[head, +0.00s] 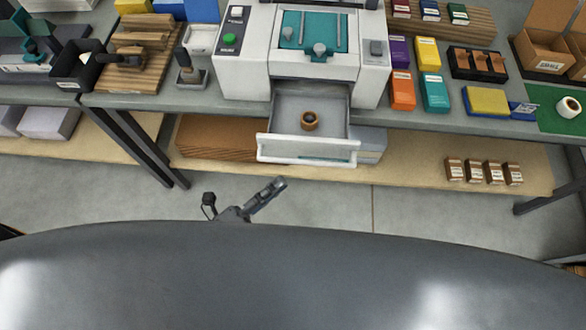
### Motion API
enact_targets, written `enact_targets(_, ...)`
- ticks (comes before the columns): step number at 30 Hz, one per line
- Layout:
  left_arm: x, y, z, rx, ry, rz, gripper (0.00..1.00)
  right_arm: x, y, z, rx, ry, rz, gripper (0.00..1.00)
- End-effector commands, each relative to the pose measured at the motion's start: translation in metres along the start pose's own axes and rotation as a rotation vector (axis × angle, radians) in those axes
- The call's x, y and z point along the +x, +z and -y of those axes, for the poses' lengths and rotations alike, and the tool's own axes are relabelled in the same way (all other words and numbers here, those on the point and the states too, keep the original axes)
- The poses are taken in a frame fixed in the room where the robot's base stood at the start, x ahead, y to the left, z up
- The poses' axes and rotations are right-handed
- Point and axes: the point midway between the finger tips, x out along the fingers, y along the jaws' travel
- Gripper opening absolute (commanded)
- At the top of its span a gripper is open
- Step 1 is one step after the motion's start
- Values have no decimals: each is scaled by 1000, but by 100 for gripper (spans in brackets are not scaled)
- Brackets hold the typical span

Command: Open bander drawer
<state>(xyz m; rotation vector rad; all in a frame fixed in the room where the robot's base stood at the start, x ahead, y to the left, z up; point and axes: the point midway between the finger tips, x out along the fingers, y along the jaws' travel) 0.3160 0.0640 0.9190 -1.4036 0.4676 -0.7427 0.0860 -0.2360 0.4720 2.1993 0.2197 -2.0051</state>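The bander is a white-grey machine (258,90) with a teal top plate, standing on the bench. Its drawer (285,148) is pulled out toward me, past the bench's front edge. A brown ring-shaped roll (310,121) lies inside the drawer. My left gripper (278,184) is in front of the drawer, lower in the picture, and appears apart from the drawer front. Its fingers look small and narrow here, so I cannot tell whether they are open or shut. My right gripper is not in view.
Coloured boxes (402,90) and a black holder (477,64) stand right of the bander. A stamp (190,72) and wooden blocks (140,60) stand left. A lower shelf (410,172) holds small brown packets (484,171). The floor before the shelf is clear.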

Motion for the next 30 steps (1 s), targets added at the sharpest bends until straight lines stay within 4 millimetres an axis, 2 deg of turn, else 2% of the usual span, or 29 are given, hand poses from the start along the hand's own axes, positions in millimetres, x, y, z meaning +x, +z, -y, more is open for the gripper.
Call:
enact_targets(3,-18,0,0,0,1,0,21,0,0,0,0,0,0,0)
enact_targets(8,-29,0,0,-1,-1,0,21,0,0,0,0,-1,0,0)
enact_targets(26,-30,0,0,-1,0,0,21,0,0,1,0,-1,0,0)
enact_targets(29,-32,4,-11,-30,25,19,21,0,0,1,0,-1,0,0)
enact_targets(30,-34,7,-23,-62,52,38,21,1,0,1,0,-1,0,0)
